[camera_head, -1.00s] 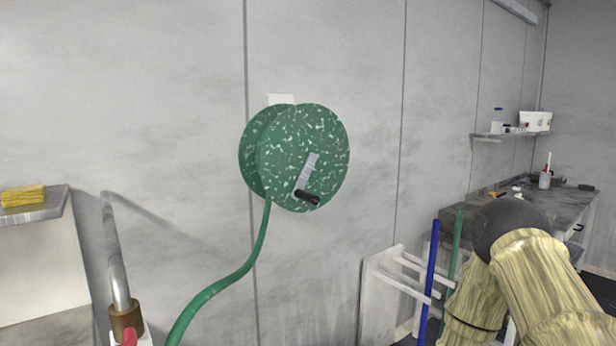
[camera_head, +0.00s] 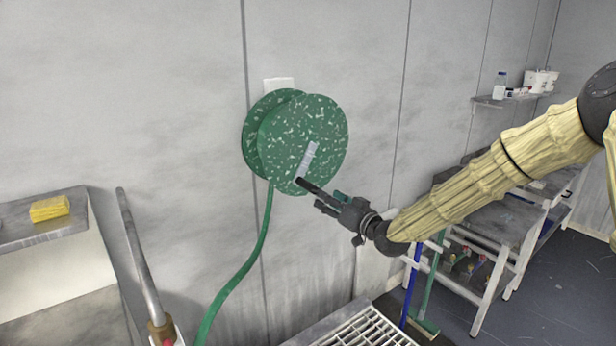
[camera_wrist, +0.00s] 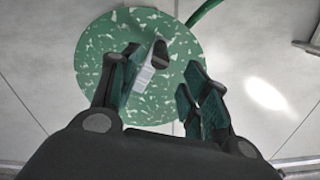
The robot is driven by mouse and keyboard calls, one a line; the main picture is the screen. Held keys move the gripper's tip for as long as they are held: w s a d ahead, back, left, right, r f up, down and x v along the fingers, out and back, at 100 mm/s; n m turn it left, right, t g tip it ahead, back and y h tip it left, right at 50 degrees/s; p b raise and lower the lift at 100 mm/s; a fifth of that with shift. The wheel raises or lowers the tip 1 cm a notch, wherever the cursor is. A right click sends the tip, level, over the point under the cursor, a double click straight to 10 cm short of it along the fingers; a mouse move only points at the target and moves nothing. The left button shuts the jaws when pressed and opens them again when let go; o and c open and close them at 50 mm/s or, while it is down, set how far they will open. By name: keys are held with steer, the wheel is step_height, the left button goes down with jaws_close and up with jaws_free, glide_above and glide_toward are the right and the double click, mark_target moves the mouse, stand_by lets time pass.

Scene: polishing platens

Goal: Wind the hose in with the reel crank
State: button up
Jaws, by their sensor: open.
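The green speckled hose reel (camera_head: 320,125) is mounted on the wall, and it also shows in the wrist view (camera_wrist: 100,70). A light grey crank arm (camera_head: 309,158) lies across its face, angled down to the left. It ends in a black handle (camera_head: 307,187). The green hose (camera_head: 245,270) hangs from the reel toward the lower left. My gripper (camera_head: 328,199) is open at the lower right of the handle, with its fingers pointing at the reel. In the wrist view the handle (camera_wrist: 160,53) appears between my spread fingers (camera_wrist: 163,62). Whether they touch it is unclear.
A yellow sponge (camera_head: 50,208) lies on a shelf at the left, near a grey pipe (camera_head: 140,260). A metal grating (camera_head: 365,330) is at the bottom. A blue pole (camera_head: 411,285) and a workbench (camera_head: 500,215) stand at the right. The wall around the reel is clear.

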mark_target(308, 186)
steer(key=p+x, duration=0.3)
steer(key=x, duration=0.8)
steer(key=shift+r+p, duration=0.2)
steer(key=shift+p, duration=0.1)
jaws_close()
